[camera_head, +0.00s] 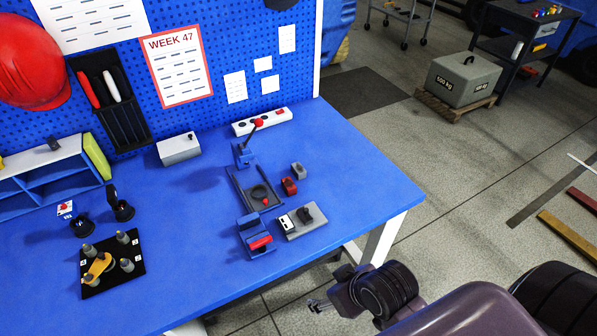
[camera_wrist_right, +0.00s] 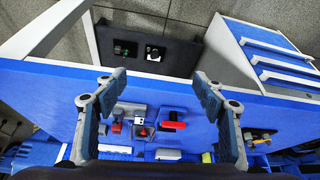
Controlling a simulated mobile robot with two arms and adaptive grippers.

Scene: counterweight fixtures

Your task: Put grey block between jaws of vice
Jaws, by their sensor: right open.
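The grey block (camera_head: 298,170) sits on the blue table, behind and right of a small red block (camera_head: 289,186). The vice (camera_head: 251,225) is a blue body with a red part, near the table's front edge; it also shows in the right wrist view (camera_wrist_right: 174,114). I cannot make out the gap between its jaws clearly. My right gripper (camera_head: 318,305) is off the table's front edge, right of the vice and apart from both. In the right wrist view its fingers (camera_wrist_right: 157,85) are spread with nothing held between them. My left gripper is not in view.
A lever fixture with a red knob (camera_head: 258,123) stands behind the vice. A grey plate with a dark part (camera_head: 305,221) lies right of the vice. A black board with pegs (camera_head: 92,281) is at front left. The table's right side (camera_head: 365,190) is clear.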

